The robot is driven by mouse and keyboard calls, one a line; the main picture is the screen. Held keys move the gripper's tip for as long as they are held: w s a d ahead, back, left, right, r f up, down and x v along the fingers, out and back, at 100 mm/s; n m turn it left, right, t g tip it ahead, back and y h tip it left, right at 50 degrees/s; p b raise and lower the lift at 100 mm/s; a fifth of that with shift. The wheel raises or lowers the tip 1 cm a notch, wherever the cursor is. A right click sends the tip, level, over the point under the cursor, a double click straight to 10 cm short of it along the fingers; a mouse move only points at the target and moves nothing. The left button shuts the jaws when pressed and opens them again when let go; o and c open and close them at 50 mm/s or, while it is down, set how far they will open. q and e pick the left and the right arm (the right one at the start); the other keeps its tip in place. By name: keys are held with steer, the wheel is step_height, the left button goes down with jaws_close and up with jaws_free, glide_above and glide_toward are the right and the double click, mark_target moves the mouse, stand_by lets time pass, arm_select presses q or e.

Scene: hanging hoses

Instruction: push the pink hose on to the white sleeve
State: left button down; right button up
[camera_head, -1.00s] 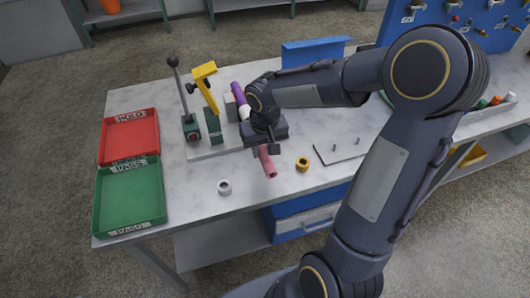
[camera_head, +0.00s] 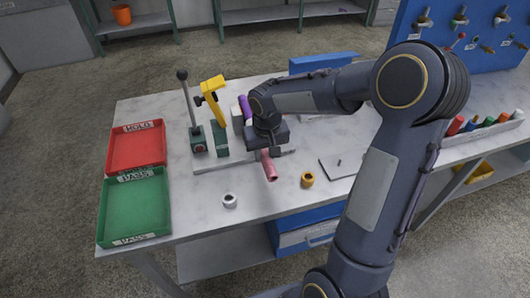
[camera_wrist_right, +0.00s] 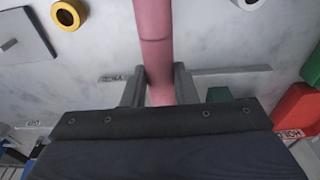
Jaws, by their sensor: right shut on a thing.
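The pink hose (camera_head: 268,167) sticks out toward the table's front from under my right gripper (camera_head: 268,151). In the right wrist view the pink hose (camera_wrist_right: 154,35) runs between the two fingers of the right gripper (camera_wrist_right: 158,88), which is shut on it. A purple hose (camera_head: 245,106) shows just beyond the gripper, at the bench fixture. The white sleeve is hidden behind my right gripper in the head view, and I cannot make it out in the wrist view. Contact between the pink hose and the sleeve cannot be seen. My left gripper is not in view.
A clamp with a yellow handle (camera_head: 212,90) and a black-knobbed lever (camera_head: 189,105) stand left of the gripper. A white ring (camera_head: 230,200) and a yellow ring (camera_head: 307,179) lie in front. Red (camera_head: 113,151) and green (camera_head: 106,207) trays sit at left.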

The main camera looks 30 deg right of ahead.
steer(key=shift+w+d+r, duration=0.1)
steer(key=shift+w+d, duration=0.15)
steer(key=shift+w, duration=0.65)
steer(key=shift+w+d, duration=0.2)
steer(key=shift+w, duration=0.65)
stand_by(3.4)
steer(key=o, duration=1.1)
steer(key=shift+c, duration=0.2)
steer(key=r, duration=0.5)
steer(key=s+r, duration=0.1)
steer(key=r, duration=0.1)
steer(key=shift+a+r, duration=0.15)
steer(key=shift+r, duration=0.15)
